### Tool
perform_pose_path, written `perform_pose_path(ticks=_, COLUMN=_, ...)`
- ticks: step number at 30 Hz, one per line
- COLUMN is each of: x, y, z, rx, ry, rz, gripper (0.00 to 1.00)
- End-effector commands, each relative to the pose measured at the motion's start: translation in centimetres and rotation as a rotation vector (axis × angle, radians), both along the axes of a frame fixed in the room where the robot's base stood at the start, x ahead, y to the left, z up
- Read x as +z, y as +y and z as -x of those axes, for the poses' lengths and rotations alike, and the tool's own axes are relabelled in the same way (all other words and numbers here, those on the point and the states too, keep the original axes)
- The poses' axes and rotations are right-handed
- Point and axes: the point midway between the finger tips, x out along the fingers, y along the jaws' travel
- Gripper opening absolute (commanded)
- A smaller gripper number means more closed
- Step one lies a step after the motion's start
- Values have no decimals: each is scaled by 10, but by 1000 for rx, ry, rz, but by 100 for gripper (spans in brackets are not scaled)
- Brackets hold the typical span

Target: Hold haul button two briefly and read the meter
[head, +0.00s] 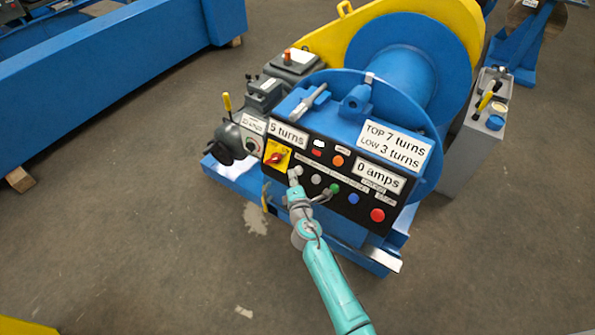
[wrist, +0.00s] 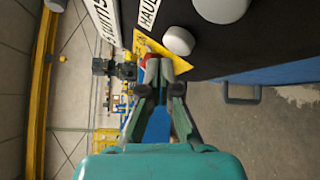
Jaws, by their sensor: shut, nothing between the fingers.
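The black control panel (head: 322,205) on the blue winch carries a row of round buttons. A pale button (head: 298,170) is at the left, then a grey button (head: 316,179), a green one (head: 335,188) and a blue one (head: 353,198). I cannot read which is haul button two. The meter plate (head: 380,178) reads "0 amps". My gripper (head: 294,184) is shut and empty at the panel's left, close to the pale button. In the wrist view its fingertips (wrist: 161,70) are beside a pale button (wrist: 178,40) near a "HAUL" label; contact is unclear.
A "5 turns" plate (head: 287,134) and a "TOP 7 turns, LOW 3 turns" sign (head: 395,145) are above. A red switch (head: 274,157) on yellow is left of the buttons, a red button (head: 377,215) at right. A grey lever pedestal (head: 470,150) stands right. Floor in front is clear.

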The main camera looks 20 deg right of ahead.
Motion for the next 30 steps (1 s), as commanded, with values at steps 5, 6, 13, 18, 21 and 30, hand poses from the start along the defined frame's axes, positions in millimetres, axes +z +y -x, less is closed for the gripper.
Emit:
perform_pose_path(ticks=5, x=0, y=0, z=0, rx=0, ry=0, rz=0, gripper=0)
perform_pose_path(ticks=6, x=0, y=0, z=0, rx=0, ry=0, rz=0, gripper=0)
perform_pose_path(ticks=13, x=0, y=0, z=0, rx=0, ry=0, rz=0, gripper=0)
perform_pose_path(ticks=18, x=0, y=0, z=0, rx=0, ry=0, rz=0, gripper=0)
perform_pose_path(ticks=21, x=0, y=0, z=0, rx=0, ry=0, rz=0, gripper=0)
perform_pose_path(ticks=30, x=-3, y=-6, z=-4, rx=-1, ry=1, rz=0, gripper=0)
